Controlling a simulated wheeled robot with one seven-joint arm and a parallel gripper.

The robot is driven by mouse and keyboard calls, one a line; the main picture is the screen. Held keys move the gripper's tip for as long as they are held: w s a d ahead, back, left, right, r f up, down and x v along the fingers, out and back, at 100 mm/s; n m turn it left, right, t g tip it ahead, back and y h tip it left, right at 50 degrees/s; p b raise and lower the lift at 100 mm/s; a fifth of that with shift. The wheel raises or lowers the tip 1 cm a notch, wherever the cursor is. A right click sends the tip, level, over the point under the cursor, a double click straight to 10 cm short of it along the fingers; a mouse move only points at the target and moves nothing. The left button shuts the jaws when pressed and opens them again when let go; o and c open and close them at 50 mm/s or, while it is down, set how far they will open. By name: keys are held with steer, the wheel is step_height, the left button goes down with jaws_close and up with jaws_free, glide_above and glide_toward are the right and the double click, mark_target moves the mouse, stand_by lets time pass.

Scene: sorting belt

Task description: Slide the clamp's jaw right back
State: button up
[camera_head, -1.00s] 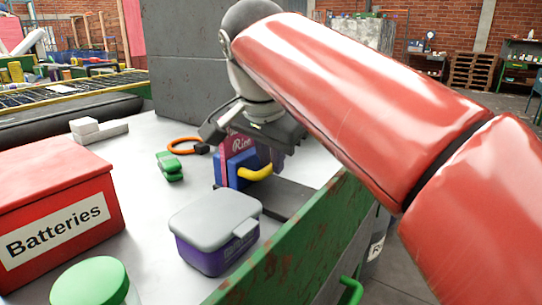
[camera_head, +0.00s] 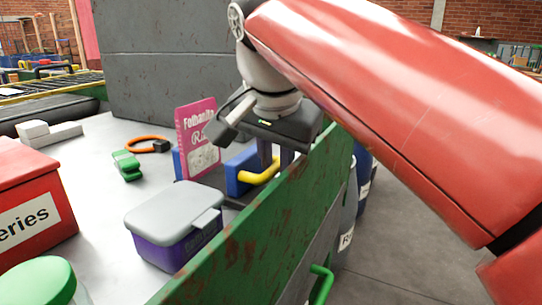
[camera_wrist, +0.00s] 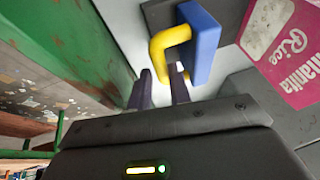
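The clamp has a dark base, a blue fixed jaw (camera_head: 178,162) on the left and a blue sliding jaw (camera_head: 238,173) on the right with a yellow handle (camera_head: 262,174). A pink rice packet (camera_head: 196,136) stands upright by the fixed jaw, with a gap to the sliding jaw. My gripper (camera_head: 275,158) points down at the handle's right end. In the wrist view my gripper's fingers (camera_wrist: 161,85) lie close on either side of the yellow handle (camera_wrist: 160,52), beside the sliding jaw (camera_wrist: 204,40). The handle's lower end is partly hidden by the fingers.
A purple box with a grey lid (camera_head: 172,230) stands in front of the clamp. The green table wall (camera_head: 262,225) runs close along the right. A green clip (camera_head: 126,166), an orange ring (camera_head: 146,143) and a red Batteries box (camera_head: 30,215) are left.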

steer(key=o, duration=0.4)
steer(key=shift+d, duration=0.15)
steer(key=shift+r, duration=0.1)
steer(key=p+v, duration=0.2)
steer(key=v, duration=0.5)
steer(key=shift+s+r, duration=0.25)
steer(key=shift+r, duration=0.05)
